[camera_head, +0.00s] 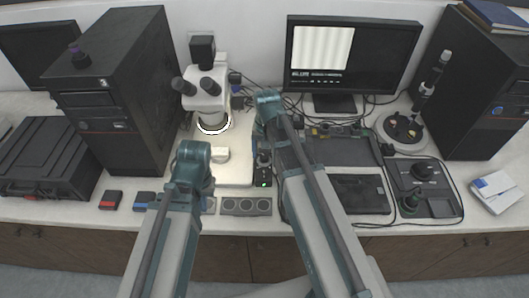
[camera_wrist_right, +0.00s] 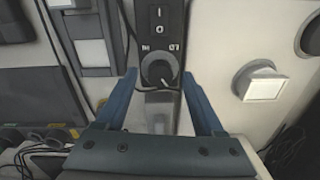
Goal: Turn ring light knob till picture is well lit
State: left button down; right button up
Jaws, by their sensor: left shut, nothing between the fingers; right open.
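The ring light (camera_head: 213,125) glows under the microscope head (camera_head: 207,88). Its black control box (camera_head: 263,178), with a green lamp, stands at the right of the microscope base. In the right wrist view the round dark knob (camera_wrist_right: 159,71) sits below an I/O switch (camera_wrist_right: 160,22). My right gripper (camera_wrist_right: 159,76) is open, with one blue finger on each side of the knob; contact cannot be told. The monitor picture (camera_head: 322,48) is very bright, almost white, with faint vertical stripes. My left gripper (camera_head: 193,155) is left of the microscope base, its fingers mostly hidden by its arm.
A white block (camera_head: 220,154) lies on the microscope base. A panel with several round dials (camera_head: 246,206) lies at the front edge. A black tower (camera_head: 115,90) stands at left.

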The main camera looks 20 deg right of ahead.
aim_at(265, 156)
notch_tip(265, 156, up, 14)
jog(key=p, duration=1.3)
jog(key=shift+d+f, duration=0.2)
jog(key=shift+f, duration=0.05)
jog(key=shift+s, duration=0.1)
dwell(0.5)
jog(key=s+a+f+n+b, duration=0.3)
jog(key=s+a+n, duration=0.1)
jog(key=s, duration=0.3)
jog(key=s+a+f+n+h+b, duration=0.1)
jog(key=s+a+f+n+b, duration=0.2)
jog(key=s+a, duration=0.4)
jog(key=shift+f+n+h, duration=0.15)
jog(key=shift+n+h, duration=0.15)
jog(key=shift+n, duration=0.3)
